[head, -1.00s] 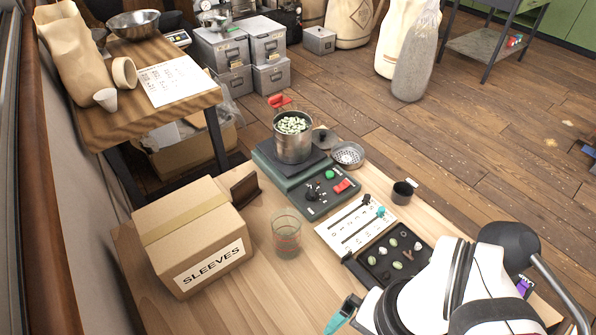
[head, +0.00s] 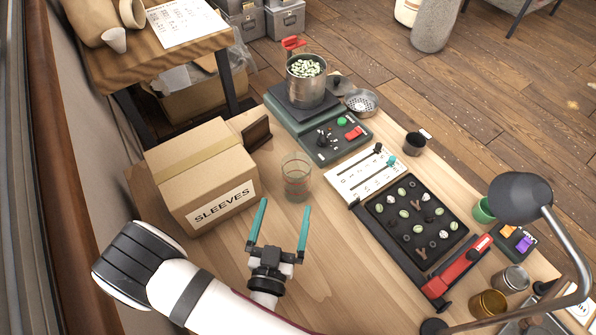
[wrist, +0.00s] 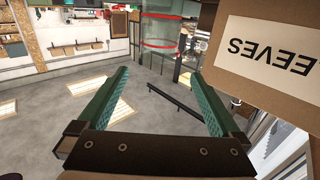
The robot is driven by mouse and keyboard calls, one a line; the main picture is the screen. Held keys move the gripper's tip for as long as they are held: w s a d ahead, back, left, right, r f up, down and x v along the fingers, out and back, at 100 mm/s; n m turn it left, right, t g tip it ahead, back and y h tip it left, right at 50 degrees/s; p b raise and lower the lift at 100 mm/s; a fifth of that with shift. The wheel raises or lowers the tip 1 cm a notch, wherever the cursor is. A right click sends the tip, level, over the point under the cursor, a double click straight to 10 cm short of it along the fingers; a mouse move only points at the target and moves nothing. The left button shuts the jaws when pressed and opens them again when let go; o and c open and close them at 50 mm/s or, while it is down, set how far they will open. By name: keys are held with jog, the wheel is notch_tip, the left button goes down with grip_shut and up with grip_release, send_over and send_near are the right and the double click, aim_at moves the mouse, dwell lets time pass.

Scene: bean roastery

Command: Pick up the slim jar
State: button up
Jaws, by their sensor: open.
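A clear, slim glass jar (head: 296,180) with thin reddish bands stands upright on the wooden table, right of the cardboard box. It also shows at the top of the wrist view (wrist: 160,32), between and beyond the fingertips. My gripper (head: 284,207) has two teal fingers spread apart with nothing between them. The fingertips are just in front of the jar, on the near side, and appear apart from it. The wrist view also shows my gripper (wrist: 158,72) open and empty.
The "SLEEVES" box (head: 203,172) stands close on the left. A scale with a pot of beans (head: 306,80) is behind. A white card (head: 362,174) and a black bean tray (head: 418,228) lie to the right. Metal (head: 511,279) and amber (head: 487,303) jars stand at lower right.

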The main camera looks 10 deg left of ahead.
send_near(299, 157)
jog(key=w, duration=0.4)
jog(key=shift+w+a+r, duration=0.1)
jog(key=shift+w+r, duration=0.2)
jog(key=shift+w, duration=0.05)
jog(key=w, duration=0.5)
jog(key=shift+f, duration=0.3)
grip_shut()
